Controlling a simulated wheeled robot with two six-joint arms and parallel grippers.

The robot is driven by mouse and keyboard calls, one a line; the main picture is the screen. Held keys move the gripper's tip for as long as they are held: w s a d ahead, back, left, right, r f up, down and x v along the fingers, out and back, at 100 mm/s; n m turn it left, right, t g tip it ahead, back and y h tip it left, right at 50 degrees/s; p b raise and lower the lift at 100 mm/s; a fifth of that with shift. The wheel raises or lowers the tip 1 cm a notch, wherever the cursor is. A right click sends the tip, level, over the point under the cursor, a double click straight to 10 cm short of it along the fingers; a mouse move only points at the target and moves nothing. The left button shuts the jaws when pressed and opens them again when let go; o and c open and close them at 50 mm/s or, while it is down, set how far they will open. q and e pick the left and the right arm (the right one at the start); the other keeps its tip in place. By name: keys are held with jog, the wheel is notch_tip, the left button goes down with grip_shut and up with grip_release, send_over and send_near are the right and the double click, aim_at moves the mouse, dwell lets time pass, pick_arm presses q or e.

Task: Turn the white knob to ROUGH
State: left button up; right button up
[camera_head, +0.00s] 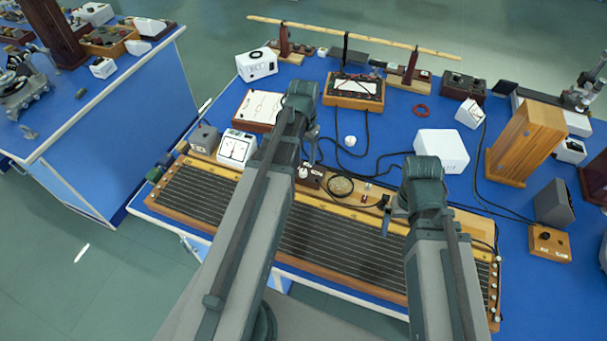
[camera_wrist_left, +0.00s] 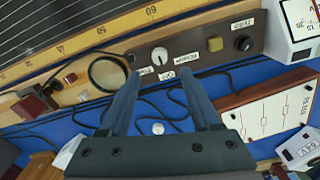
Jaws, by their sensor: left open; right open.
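The white knob (camera_wrist_left: 159,54) sits on a dark brown control box (camera_wrist_left: 205,45). Small white labels surround it; their lettering is upside down and hard to read. In the head view the same knob (camera_head: 303,172) shows small on its box, just below my left gripper (camera_head: 313,150). In the left wrist view my left gripper (camera_wrist_left: 157,92) is open, with its two fingers apart and pointing toward the knob. Nothing is between them, and the knob appears beyond the fingertips. My right gripper (camera_head: 387,218) is partly hidden by its arm, over the long wire board, open.
The long wire board (camera_head: 335,240) lies along the bench front. A white meter (camera_head: 237,148) stands to the left. A white box (camera_head: 442,148) and loose cables lie behind. A dark button (camera_wrist_left: 243,43) shares the control box.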

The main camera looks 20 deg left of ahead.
aim_at(303, 171)
pick_arm(q)
notch_tip(303, 171, down, 7)
jog(key=b, duration=0.6)
pick_arm(e)
notch_tip(303, 171, down, 7)
jog(key=shift+f, duration=0.1)
pick_arm(q)
grip_shut()
